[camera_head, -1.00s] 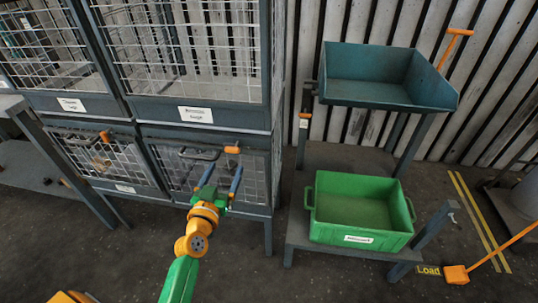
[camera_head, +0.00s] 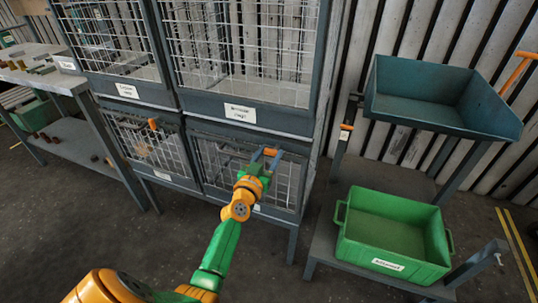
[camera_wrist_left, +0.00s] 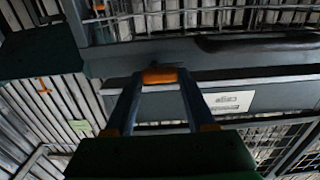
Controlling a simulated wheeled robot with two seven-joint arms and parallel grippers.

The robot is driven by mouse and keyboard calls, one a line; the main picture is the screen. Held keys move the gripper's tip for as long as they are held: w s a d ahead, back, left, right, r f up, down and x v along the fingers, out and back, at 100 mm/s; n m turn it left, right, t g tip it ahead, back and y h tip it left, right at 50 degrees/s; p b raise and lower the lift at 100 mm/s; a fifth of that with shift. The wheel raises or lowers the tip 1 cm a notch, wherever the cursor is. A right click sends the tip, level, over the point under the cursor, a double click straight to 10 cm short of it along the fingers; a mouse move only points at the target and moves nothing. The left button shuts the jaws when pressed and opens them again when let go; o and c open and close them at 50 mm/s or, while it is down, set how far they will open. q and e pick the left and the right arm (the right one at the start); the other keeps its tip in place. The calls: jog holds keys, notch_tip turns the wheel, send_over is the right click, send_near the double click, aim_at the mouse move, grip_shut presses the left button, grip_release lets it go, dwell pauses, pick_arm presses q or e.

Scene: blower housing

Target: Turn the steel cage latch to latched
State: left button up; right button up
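The steel cage is a grey frame with wire-mesh doors (camera_head: 250,78). Its latch has an orange grip (camera_head: 270,152) that lies level at the top of the lower right door. My left gripper (camera_head: 268,154) is at this latch, one finger at each side of the orange grip. In the left wrist view the orange grip (camera_wrist_left: 160,76) fills the space between the fingertips, so the gripper looks shut on it. The fingers and wrist hide part of the lower right door. My right gripper is in neither view.
The lower left door has another orange grip (camera_head: 153,124), standing upright. A green bin (camera_head: 392,232) stands on a low shelf at right, below a blue-grey tray (camera_head: 440,100). A workbench (camera_head: 40,75) stands at left. The floor before the cage is clear.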

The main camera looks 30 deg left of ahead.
pick_arm(q)
grip_shut()
jog(key=n, duration=0.7)
jog(key=shift+f, duration=0.3)
jog(key=n, duration=1)
jog(key=shift+d+f+n, duration=0.2)
jog(key=shift+f+n, duration=0.15)
jog(key=shift+n, duration=0.05)
jog(key=o, duration=0.9)
grip_release()
